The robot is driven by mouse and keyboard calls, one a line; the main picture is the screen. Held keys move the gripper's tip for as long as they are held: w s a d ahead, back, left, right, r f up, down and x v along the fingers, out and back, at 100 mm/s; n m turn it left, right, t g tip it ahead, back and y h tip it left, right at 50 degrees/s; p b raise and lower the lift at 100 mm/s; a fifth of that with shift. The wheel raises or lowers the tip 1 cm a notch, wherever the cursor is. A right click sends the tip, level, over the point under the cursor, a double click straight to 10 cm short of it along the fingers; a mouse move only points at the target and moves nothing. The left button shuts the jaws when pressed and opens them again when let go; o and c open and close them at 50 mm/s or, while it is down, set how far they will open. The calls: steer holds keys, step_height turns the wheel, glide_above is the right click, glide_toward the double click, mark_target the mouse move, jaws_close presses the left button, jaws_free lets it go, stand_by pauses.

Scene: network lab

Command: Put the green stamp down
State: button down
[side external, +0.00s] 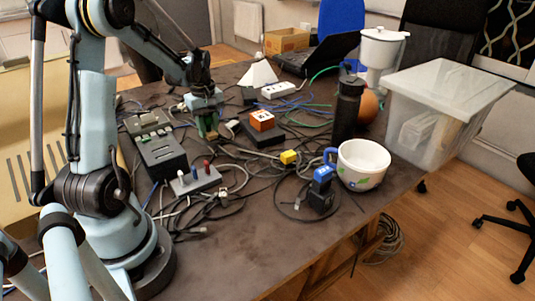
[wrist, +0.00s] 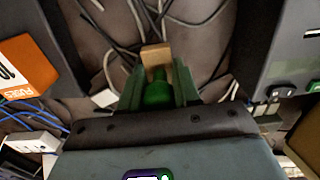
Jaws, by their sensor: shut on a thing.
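The green stamp has a rounded green handle (wrist: 158,92) and a pale wooden block (wrist: 156,56) at its far end in the wrist view. My gripper (wrist: 157,90) is shut on the handle, with one green finger on each side. In the side external view my gripper (side external: 207,124) points down over the cable-strewn table, between the grey box and the orange cube. The stamp is mostly hidden there among the green fingers. I cannot tell whether its block touches the table or cables.
A grey box (side external: 161,154) and a block with coloured knobs (side external: 195,181) stand nearby. An orange cube (side external: 262,120) sits on a black box (side external: 263,135). Loose cables cover much of the table. A white mug (side external: 362,168) and black bottle (side external: 346,110) stand right. The front tabletop (side external: 265,240) is clearer.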

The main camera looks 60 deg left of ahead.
mark_target(209, 131)
steer(key=shift+f, duration=1.5)
steer(key=shift+f, duration=0.2)
steer(key=c, duration=0.8)
jaws_free()
steer(key=shift+r, duration=0.15)
